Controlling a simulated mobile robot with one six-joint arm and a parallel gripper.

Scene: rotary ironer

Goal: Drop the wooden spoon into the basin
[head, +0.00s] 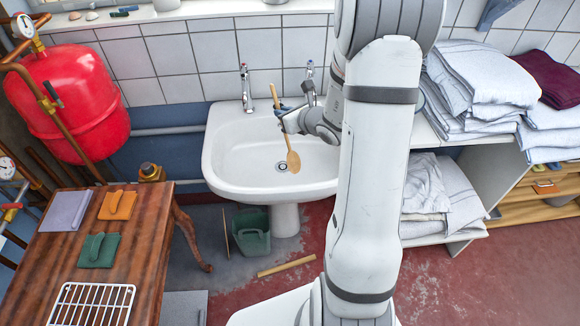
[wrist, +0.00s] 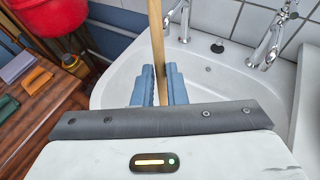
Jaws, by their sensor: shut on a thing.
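The wooden spoon (head: 292,159) hangs upright over the white basin (head: 220,160) in the head view, its bowl end down and its handle tip up. My gripper (head: 284,117) is shut on the spoon's handle. In the wrist view the handle (wrist: 155,40) runs between the two blue fingers of my gripper (wrist: 159,85), and the basin (wrist: 205,80) lies beyond and below. The spoon's lower end is hidden there. The bowl looks above the basin floor near the drain, but I cannot tell whether it touches.
Two taps (head: 245,88) stand at the basin's back rim. A wooden table (head: 130,240) with coloured pads and a white rack is at the left. A green bucket (head: 251,232) stands on the floor below the basin. Shelves with folded towels (head: 480,85) are at the right.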

